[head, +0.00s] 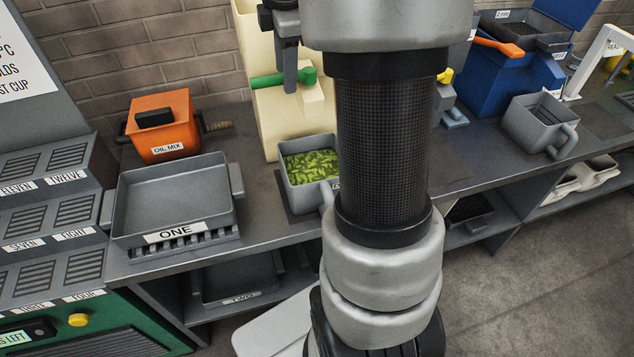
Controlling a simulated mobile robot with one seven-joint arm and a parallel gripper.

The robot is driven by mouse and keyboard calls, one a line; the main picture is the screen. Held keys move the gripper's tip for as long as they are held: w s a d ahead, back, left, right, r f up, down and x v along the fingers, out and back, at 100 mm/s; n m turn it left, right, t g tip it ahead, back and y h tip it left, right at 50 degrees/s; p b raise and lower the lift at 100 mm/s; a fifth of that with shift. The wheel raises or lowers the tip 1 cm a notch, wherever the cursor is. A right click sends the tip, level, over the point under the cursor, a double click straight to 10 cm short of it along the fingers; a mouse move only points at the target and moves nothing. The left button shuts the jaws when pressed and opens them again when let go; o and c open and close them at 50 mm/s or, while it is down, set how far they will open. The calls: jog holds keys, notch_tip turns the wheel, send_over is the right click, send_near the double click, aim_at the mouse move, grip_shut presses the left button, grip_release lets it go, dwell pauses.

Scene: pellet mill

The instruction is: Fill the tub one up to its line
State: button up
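Tub one (175,233) is a wide, shallow grey tub labelled ONE, at the left of the bench. Its inside floor looks bare, and I cannot make out a fill line. A grey cup (288,190) holding green pellets (312,164) stands below the cream machine (262,125), right of the tub. My arm hides the cup's right side and most of its label. The cream machine has a green lever (282,78). A black and grey part that looks like my gripper (288,75) hangs in front of the lever. Its finger opening does not show, and I cannot tell whether it touches the lever.
An orange box (160,125) labelled OIL MIX stands behind the tub. Labelled slatted racks (45,220) rise at the left. Tub two (238,290) is on the shelf below. A blue machine (500,80) and an empty-looking grey jug (537,125) stand at the right.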

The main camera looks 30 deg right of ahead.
dwell(0.5)
notch_tip(320, 180, up, 7)
jog(key=s+p, duration=0.1)
jog(key=p, duration=0.4)
jog(key=shift+s+a, duration=0.2)
dwell(0.5)
